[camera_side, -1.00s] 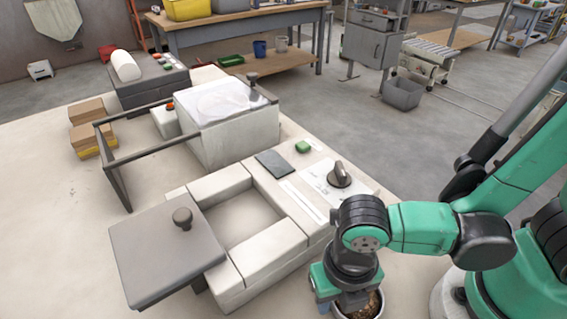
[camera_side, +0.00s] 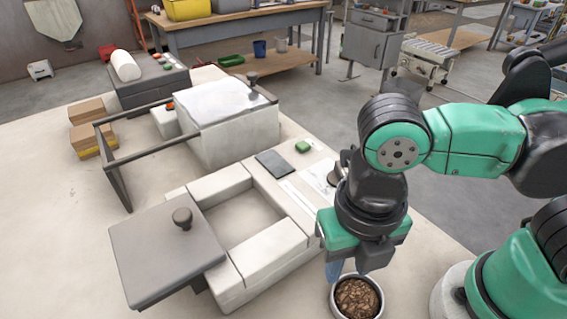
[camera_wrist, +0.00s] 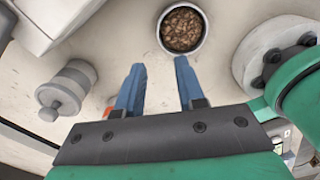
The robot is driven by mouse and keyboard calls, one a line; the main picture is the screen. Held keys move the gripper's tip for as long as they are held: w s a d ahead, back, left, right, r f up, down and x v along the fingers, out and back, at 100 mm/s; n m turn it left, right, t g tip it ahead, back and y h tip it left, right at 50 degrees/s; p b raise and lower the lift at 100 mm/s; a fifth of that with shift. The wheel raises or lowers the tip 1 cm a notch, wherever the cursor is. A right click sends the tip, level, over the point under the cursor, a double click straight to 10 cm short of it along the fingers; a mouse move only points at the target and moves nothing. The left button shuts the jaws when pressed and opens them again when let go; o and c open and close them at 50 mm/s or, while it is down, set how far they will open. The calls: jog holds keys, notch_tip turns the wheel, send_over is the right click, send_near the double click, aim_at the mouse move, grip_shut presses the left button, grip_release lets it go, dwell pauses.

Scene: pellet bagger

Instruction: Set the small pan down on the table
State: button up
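The small pan (camera_side: 378,305) is a round, pale vessel holding brown pellets. It stands upright on the table (camera_side: 418,262) near the front right, beside my base. In the wrist view, the pan (camera_wrist: 205,34) is at the top centre, beyond the fingertips. My gripper (camera_side: 347,268) is above the pan and slightly to its left in the side view. Its two blue fingers are apart with nothing between them; the open gripper (camera_wrist: 158,68) also shows in the wrist view. No finger appears to touch the pan.
A white-walled frame (camera_side: 262,258) with an open centre lies left of the pan. A grey lid-like plate (camera_side: 160,255) with a knob is farther left. In the wrist view, a grey knobbed cylinder (camera_wrist: 66,88) stands left of the fingers. Bare table surrounds the pan.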

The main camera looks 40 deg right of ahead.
jog(key=w+d+r+m+t, duration=0.1)
jog(key=w+d+m+t, duration=0.1)
jog(key=m, duration=0.8)
jog(key=w+d+r+m+t, duration=0.1)
jog(key=w+d+m, duration=0.4)
jog(key=m, duration=0.5)
jog(key=w+d+r+m+t, duration=0.1)
jog(key=w+d+m+t, duration=0.2)
jog(key=d+m, duration=0.4)
jog(key=shift+w+d+m+t, duration=0.1)
jog(key=shift+w+m+t, duration=0.15)
jog(key=shift+m, duration=0.5)
jog(key=shift+w+m+t, duration=0.15)
jog(key=shift+w+m, duration=0.2)
jog(key=shift+m, duration=0.4)
jog(key=shift+w+d+r+m, duration=0.1)
jog(key=shift+d+m, duration=0.35)
jog(key=shift+m, duration=0.25)
